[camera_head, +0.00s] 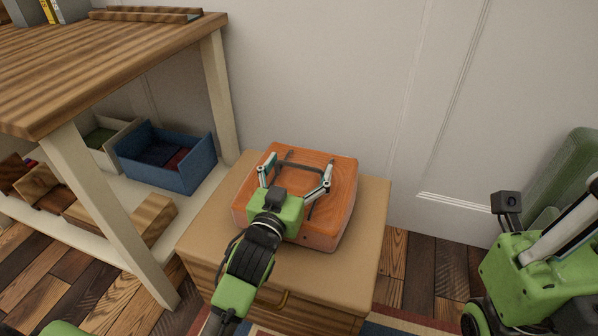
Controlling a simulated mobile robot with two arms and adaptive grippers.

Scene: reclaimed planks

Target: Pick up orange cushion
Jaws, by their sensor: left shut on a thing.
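The orange cushion (337,226) is a square, wood-grained orange block on top of a small wooden cabinet (363,262). My left gripper (297,163) reaches over the cushion from the front left. Its two fingers are spread over the cushion's top and shut on it. The gripper body hides the cushion's front left part. I cannot tell whether the cushion is lifted off the cabinet top. My right gripper is not clearly in view; green and grey parts of mine show at the right edge.
A wooden table (110,50) with cream legs stands at the left, close to the cabinet. Its lower shelf holds a blue bin (168,165), a cream bin (111,146) and wooden boxes. A white panelled wall (330,70) stands behind. Plank floor shows right of the cabinet.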

